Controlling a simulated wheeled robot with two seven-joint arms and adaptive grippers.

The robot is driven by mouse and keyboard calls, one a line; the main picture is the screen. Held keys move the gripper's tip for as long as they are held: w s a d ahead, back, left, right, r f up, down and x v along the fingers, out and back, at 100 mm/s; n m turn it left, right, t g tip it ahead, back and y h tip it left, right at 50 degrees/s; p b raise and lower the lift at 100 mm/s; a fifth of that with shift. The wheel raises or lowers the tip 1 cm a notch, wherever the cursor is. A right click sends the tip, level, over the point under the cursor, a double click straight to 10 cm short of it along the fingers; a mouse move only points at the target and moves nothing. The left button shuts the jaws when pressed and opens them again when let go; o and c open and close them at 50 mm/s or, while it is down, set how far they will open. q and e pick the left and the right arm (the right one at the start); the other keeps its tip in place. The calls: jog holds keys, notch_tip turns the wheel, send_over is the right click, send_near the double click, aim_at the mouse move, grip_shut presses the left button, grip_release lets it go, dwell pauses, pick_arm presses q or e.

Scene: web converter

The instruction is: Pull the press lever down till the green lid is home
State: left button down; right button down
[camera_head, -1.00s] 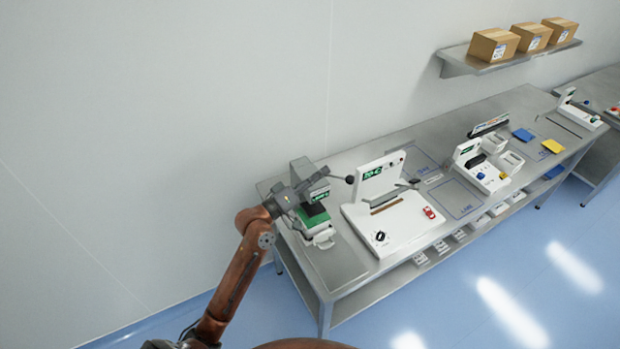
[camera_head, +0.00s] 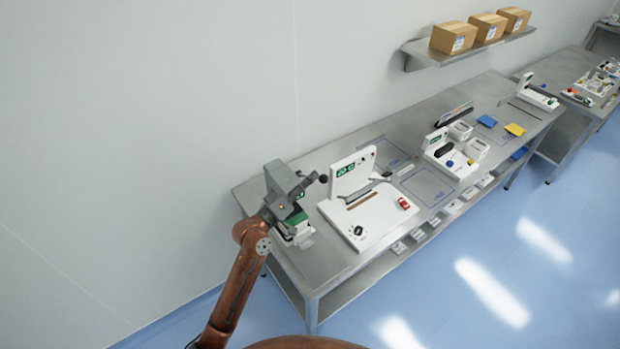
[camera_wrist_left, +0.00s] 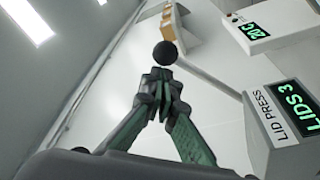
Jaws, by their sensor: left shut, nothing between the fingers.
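The lid press (camera_head: 279,178) stands at the left end of the bench, with a grey head and a white base (camera_head: 303,240). Its lever ends in a black ball knob (camera_head: 323,179), held out to the right at about head height; the knob also shows in the left wrist view (camera_wrist_left: 165,53). My left gripper (camera_head: 314,177) is shut and empty, its tips close to the knob. In the left wrist view the fingertips (camera_wrist_left: 160,76) are just below the ball; contact cannot be told. A bit of green (camera_head: 296,218) shows under the head; my gripper mostly hides the lid. My right gripper is out of view.
A white station with a green display (camera_head: 345,169) stands close right of the press. The press display reads "LIDS 3" (camera_wrist_left: 290,107). The wall is behind the bench, and a shelf (camera_head: 470,48) with boxes hangs to the right.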

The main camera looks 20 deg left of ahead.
pick_arm(q)
notch_tip(320, 180, down, 18)
jog(key=s+d+m+g+h+b, duration=0.1)
jog(key=m+h+b, duration=0.3)
jog(key=m+b, duration=1.1)
jog(key=s+d+b, duration=0.1)
jog(key=b, duration=0.6)
jog(key=shift+d+g+b, duration=0.25)
jog(key=shift+g+b, duration=0.1)
jog(key=shift+g, duration=0.05)
jog(key=shift+w+f, duration=0.1)
